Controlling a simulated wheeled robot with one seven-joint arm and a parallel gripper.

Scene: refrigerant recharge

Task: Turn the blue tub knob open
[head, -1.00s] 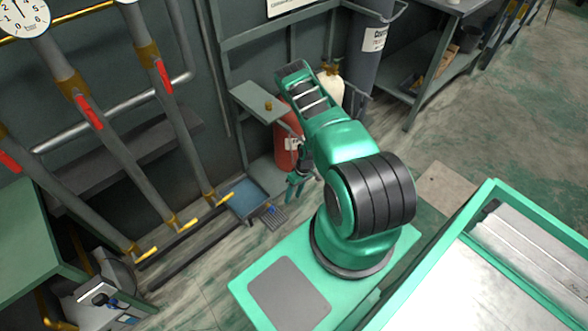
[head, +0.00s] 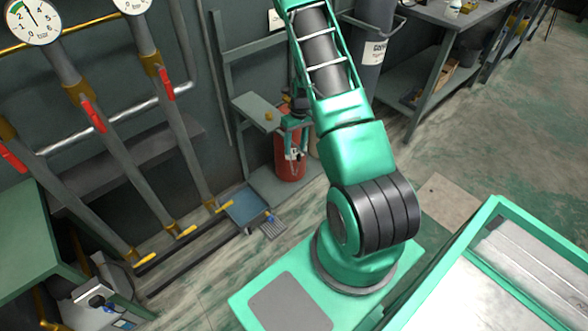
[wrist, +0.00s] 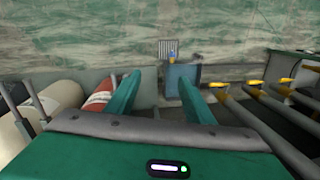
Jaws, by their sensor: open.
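The blue tub (head: 246,207) is a shallow square tray on the floor below the pipes. Its small blue knob (head: 270,217) is at the tub's right side, by a grey floor grate. The wrist view also shows the tub (wrist: 184,76) and the knob (wrist: 173,57) beyond my fingertips, near the grate. My gripper (head: 292,142) is raised in front of the red cylinder, up and to the right of the tub in the head view. In the wrist view its two green fingers (wrist: 161,79) are spread and empty, apart from the knob. How far the knob is turned is too small to tell.
Yellow-handled pipes (head: 180,231) run left of the tub. A green-framed cart (head: 478,240) is at the right. Bare floor lies in front of the grate.

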